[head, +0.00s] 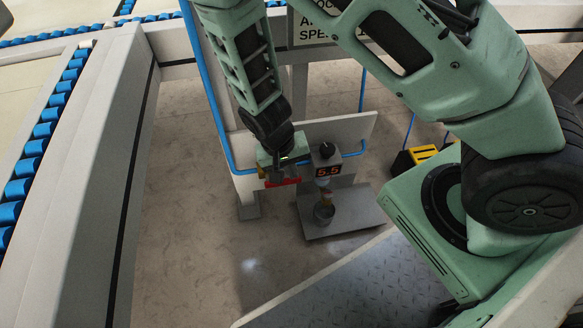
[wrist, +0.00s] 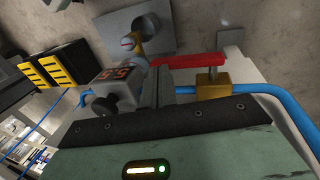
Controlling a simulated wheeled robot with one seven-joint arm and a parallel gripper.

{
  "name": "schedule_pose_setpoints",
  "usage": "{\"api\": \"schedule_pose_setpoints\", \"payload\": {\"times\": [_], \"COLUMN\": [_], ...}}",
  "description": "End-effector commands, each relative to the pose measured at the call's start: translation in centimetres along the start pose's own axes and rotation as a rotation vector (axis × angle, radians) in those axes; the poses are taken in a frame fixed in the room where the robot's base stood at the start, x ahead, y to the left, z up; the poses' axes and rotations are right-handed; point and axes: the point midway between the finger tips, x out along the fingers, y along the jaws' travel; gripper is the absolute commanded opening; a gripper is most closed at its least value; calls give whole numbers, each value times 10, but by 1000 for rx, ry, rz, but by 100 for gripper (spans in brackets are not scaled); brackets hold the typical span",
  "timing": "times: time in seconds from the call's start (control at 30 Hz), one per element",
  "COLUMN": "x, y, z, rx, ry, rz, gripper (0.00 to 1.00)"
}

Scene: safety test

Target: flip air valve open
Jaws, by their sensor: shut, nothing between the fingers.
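The air valve has a red lever handle (head: 283,182), which also shows in the wrist view (wrist: 190,61), and a brass body (wrist: 212,90). The blue air hose (wrist: 265,93) enters the body from the right. The lever lies roughly along the line of the hose. My gripper (head: 277,172) is at the lever, in front of the valve. Its fingers (wrist: 165,80) are shut and empty, with the tips close to the lever's left part. I cannot tell whether they touch it. A grey regulator (head: 327,160) with a red "5.5" display stands just right of the valve.
A pale panel (head: 357,130) stands behind the valve. A grey plate (head: 347,214) with a small cylindrical part lies below the regulator. A yellow and black box (head: 420,155) is on the floor at right. A conveyor frame (head: 105,130) runs along the left.

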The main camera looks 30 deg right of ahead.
Motion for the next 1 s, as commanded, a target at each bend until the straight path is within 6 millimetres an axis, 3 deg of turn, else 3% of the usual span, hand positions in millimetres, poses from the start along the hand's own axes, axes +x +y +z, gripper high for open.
{"api": "schedule_pose_setpoints", "payload": {"times": [0.27,0.37,0.8,1.0], "x": [-10,-22,-122,-159], "y": [1,1,2,1], "z": [0,0,0,0], "rx": [-1,-1,-2,-1], "ry": [1,2,3,2], "rz": [-1,-3,-3,-3], "gripper": [0,0,0,0]}}
